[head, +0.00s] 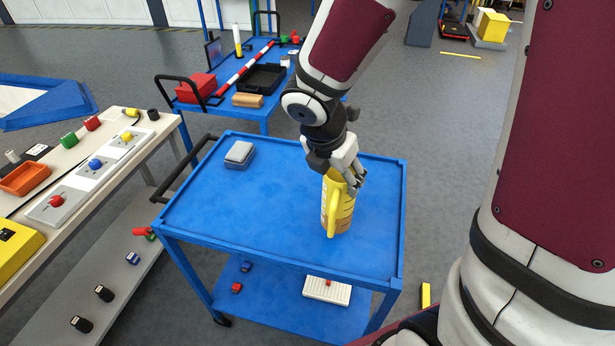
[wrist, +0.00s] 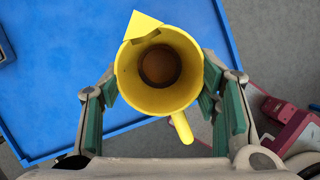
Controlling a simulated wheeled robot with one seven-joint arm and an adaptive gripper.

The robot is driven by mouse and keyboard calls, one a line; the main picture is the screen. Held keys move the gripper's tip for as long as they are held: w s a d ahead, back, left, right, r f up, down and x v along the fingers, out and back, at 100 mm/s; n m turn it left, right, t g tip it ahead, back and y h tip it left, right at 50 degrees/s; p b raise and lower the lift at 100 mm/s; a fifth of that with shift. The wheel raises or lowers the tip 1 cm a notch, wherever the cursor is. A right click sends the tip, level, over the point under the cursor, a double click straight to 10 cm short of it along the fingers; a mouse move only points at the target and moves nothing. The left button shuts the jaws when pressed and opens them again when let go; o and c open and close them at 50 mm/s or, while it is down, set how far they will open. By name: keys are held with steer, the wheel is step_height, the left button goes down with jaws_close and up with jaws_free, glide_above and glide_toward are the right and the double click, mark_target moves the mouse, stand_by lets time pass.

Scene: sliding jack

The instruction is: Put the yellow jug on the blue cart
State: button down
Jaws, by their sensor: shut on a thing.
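The yellow jug (head: 338,205) is upright at the right part of the blue cart's top (head: 250,215). My gripper (head: 346,180) is around the jug's upper part from above and shut on it. In the wrist view the jug (wrist: 160,70) shows its open mouth between my gripper's green-padded fingers (wrist: 160,105), its spout toward the top and its handle toward the bottom. The blue cart also shows in the wrist view (wrist: 60,80), under the jug. I cannot tell whether the jug's base touches the cart top.
A grey box (head: 240,154) lies at the cart top's back left. The cart's middle is clear. A second blue cart (head: 262,112) with a red box (head: 196,88) and black tray (head: 262,79) stands behind. A bench (head: 75,180) with switches and an orange bin (head: 25,178) is at left.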

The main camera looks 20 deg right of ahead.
steer(key=shift+w+a, duration=0.15)
steer(key=shift+w, duration=0.3)
steer(key=w+a+f, duration=0.5)
steer(key=w+a, duration=0.4)
steer(key=w, duration=0.2)
steer(key=shift+w, duration=0.3)
steer(key=shift+a+f, duration=0.1)
steer(key=shift+f, duration=0.1)
steer(key=c, duration=0.6)
jaws_free()
steer(key=shift+o, duration=0.2)
